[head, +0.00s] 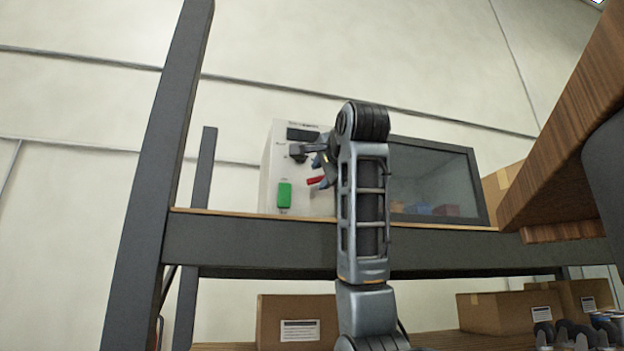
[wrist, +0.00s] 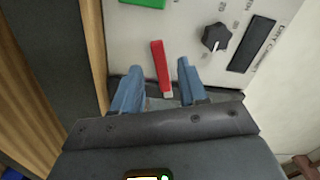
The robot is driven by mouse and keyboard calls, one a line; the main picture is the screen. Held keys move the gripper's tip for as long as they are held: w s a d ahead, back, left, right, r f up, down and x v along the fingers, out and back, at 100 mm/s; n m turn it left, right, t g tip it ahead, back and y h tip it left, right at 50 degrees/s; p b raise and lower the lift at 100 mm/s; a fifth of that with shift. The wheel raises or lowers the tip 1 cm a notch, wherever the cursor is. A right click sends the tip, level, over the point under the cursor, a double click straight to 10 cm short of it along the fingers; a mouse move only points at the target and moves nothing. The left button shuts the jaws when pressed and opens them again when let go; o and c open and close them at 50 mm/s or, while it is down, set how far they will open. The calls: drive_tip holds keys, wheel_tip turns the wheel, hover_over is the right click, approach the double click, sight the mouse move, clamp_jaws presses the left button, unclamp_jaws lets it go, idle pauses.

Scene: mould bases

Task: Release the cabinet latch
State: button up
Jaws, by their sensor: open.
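The cabinet (head: 269,165) stands on a shelf, with a pale control panel at its left and a dark-framed window (head: 430,175) at its right. A red lever (head: 317,180), likely the latch, is on the panel. In the wrist view the red lever (wrist: 158,62) is tilted slightly, its lower end pale. My gripper (head: 324,166) is at the panel, partly hidden by my arm. In the wrist view my gripper (wrist: 160,68) is open, its blue fingers on either side of the lever with gaps visible. I cannot tell the depth between fingertips and lever.
The panel has a green button (head: 284,195), a dark knob (wrist: 216,37) and a dark display (wrist: 252,44). The shelf beam (head: 250,238) runs below the cabinet. A dark post (head: 160,160) stands left; a wooden board (head: 575,120) juts in right. Cardboard boxes (head: 275,310) sit lower.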

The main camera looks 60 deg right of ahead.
sight(318, 179)
drive_tip(key=shift+p+x, duration=0.65)
drive_tip(key=shift+x, duration=1.85)
clamp_jaws()
